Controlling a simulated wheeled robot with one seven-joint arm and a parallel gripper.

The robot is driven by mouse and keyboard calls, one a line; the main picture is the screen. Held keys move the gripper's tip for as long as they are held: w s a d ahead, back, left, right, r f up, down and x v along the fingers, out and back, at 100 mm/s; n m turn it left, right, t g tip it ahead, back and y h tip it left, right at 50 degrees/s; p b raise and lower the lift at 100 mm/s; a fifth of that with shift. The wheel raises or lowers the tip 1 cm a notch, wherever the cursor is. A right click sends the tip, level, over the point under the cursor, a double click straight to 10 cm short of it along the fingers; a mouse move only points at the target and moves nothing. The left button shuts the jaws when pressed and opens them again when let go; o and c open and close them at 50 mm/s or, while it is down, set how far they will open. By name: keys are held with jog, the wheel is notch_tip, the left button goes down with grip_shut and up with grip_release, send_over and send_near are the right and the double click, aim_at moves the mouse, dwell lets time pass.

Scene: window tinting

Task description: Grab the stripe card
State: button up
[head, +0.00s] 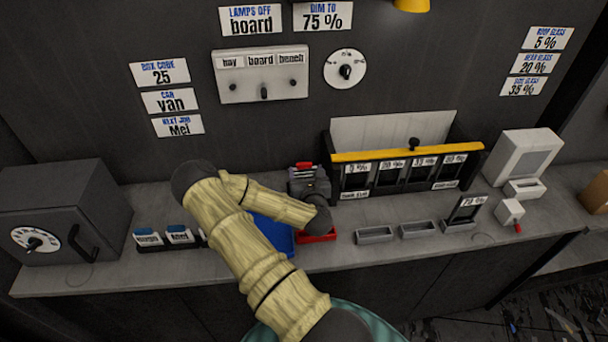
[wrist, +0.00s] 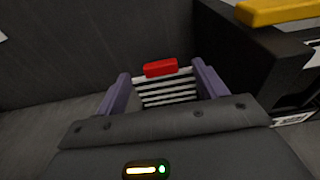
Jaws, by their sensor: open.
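The stripe card (wrist: 168,92) shows in the wrist view, black and white striped with a red top (wrist: 161,68). It stands between the two purple fingers of my gripper (wrist: 162,76), which are open on either side of it. Gaps show between the fingers and the card. In the head view the red top of the stripe card (head: 304,165) shows just beyond my gripper (head: 306,174). My gripper hides the rest of the card there. The lower part of the card is hidden by the gripper body in the wrist view.
A black rack with a yellow bar (head: 405,154) stands close to the right of my gripper. A blue tray (head: 272,235) and a red tray (head: 317,238) lie by my arm. Grey trays (head: 375,236) line the bench front. A dark safe (head: 62,208) stands left.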

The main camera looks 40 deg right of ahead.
aim_at(304, 166)
jog(key=shift+x, duration=0.85)
jog(key=shift+w+d+p, duration=0.25)
jog(key=shift+w+p, duration=0.2)
jog(key=shift+p, duration=0.15)
jog(key=shift+f+p+x, duration=0.15)
jog(key=shift+p+x, duration=0.35)
jog(key=shift+x, duration=0.55)
jog(key=shift+f+p+x, duration=0.15)
jog(key=shift+p+x, duration=0.3)
jog(key=shift+x, duration=0.6)
jog(key=c, duration=1.3)
